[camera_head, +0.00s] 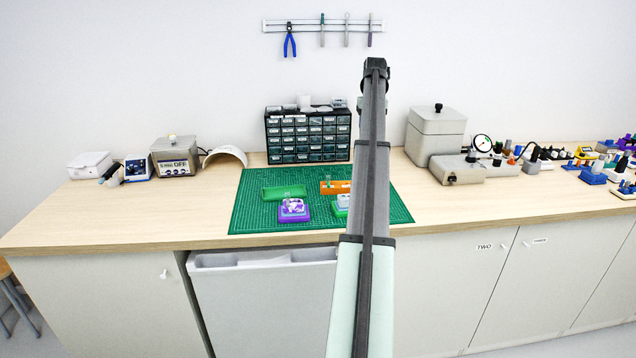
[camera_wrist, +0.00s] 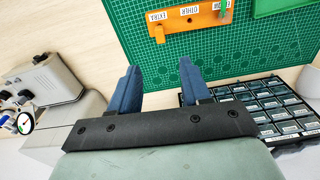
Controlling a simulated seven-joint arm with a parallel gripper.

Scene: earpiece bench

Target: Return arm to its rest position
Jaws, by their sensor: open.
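My gripper (camera_wrist: 158,88) is open and empty in the wrist view, its two blue fingers apart above the bench. In the head view my arm reaches up and away over the bench, and its fingers cannot be made out. The green cutting mat (camera_head: 257,213) lies below. On it stand a purple holder (camera_head: 293,211), a green tray (camera_head: 283,192), an orange holder (camera_head: 333,187) and a green-and-white holder (camera_head: 340,207) partly hidden by my arm. The orange holder with labels also shows in the wrist view (camera_wrist: 190,20).
A black drawer cabinet (camera_head: 308,137) stands behind the mat. A grey box (camera_head: 435,133) and a grey unit with a gauge (camera_head: 458,170) stand to the right, with several small devices beyond. A tool rail (camera_head: 335,24) hangs on the wall. The front right bench top (camera_head: 480,207) is clear.

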